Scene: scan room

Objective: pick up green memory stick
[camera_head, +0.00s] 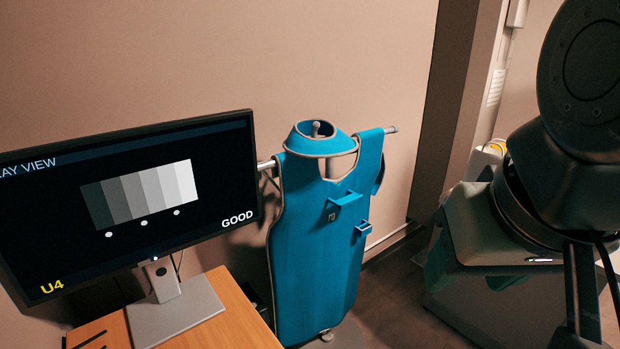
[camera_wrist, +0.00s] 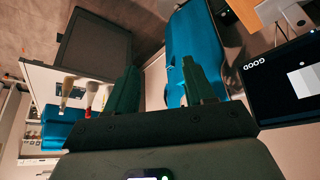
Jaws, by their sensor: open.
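I cannot make out a green memory stick in either view. My gripper (camera_wrist: 160,66) shows in the wrist view, with two dark green fingers set wide apart. It is open, and nothing shows between the fingers. The gripper does not show clearly in the head view. The wooden desk (camera_head: 236,312) is at the lower left of the head view, and only a small part of its top is in view.
A monitor (camera_head: 130,205) stands on the desk; it also shows in the wrist view (camera_wrist: 292,82). A blue apron (camera_head: 318,240) hangs on a stand right of it. A dark panel (camera_wrist: 95,42) is at the wrist view's upper left. Bare floor (camera_head: 385,305) lies right of the apron.

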